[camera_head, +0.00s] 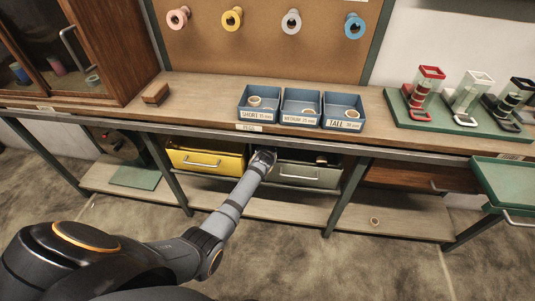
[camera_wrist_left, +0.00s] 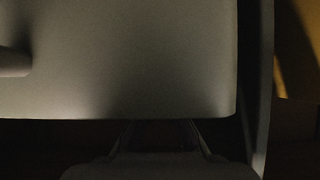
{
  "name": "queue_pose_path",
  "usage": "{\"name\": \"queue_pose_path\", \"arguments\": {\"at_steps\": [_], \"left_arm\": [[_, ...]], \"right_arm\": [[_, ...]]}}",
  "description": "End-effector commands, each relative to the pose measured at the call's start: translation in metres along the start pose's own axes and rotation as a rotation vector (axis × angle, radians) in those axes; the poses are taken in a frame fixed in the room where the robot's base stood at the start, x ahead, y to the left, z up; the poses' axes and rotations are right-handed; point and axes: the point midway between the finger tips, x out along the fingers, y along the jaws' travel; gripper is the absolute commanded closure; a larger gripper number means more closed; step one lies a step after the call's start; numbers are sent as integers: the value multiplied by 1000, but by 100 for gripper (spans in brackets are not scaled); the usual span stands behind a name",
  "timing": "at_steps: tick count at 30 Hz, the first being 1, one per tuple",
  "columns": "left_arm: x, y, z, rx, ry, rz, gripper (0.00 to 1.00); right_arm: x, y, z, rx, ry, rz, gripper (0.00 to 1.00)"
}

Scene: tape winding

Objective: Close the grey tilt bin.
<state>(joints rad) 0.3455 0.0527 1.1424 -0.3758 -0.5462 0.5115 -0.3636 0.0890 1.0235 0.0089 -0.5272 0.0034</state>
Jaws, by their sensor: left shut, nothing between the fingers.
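The grey tilt bin (camera_head: 308,176) hangs under the bench, right of the yellow bin. A dark gap shows above its front, so it looks tilted open. Its handle (camera_head: 300,177) runs across the front. In the left wrist view the grey front panel (camera_wrist_left: 130,60) fills most of the picture, with part of its handle (camera_wrist_left: 14,62) at the left edge. My left gripper (camera_head: 265,156) is shut and empty at the bin's upper left corner. Its dark fingers (camera_wrist_left: 160,133) show by the panel's edge; I cannot tell whether they touch it. My right gripper is out of view.
The yellow bin (camera_head: 207,161) is just left of my gripper. The bench top (camera_head: 205,95) runs close above, carrying blue trays (camera_head: 300,107). A dark post (camera_wrist_left: 258,90) stands beside the grey panel. A lower shelf (camera_head: 280,209) is below, with open floor in front.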

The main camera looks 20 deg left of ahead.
Motion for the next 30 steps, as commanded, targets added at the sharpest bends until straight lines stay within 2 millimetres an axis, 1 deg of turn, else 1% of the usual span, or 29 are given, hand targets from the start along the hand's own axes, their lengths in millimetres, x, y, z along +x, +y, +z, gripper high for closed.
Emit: {"name": "queue_pose_path", "arguments": {"at_steps": [4, 7, 11, 15, 18, 21, 25, 30], "left_arm": [[-5, 0, 0, 0, 1, 0, 100], [-17, 0, 1, -1, 1, 1, 100], [-44, 0, 1, 0, 1, 1, 100], [-76, 1, 1, -2, 0, 1, 100], [-95, 0, 1, -1, 1, 1, 100], [-109, 0, 1, -1, 0, 1, 100], [-119, 0, 1, 0, -1, 0, 100], [-120, 0, 0, 0, -1, 0, 100]], "right_arm": [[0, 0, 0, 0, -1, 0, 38], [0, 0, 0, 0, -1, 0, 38], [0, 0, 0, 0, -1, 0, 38], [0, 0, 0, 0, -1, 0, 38], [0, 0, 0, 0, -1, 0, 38], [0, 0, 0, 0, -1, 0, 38], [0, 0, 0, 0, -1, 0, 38], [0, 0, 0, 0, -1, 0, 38]]}}
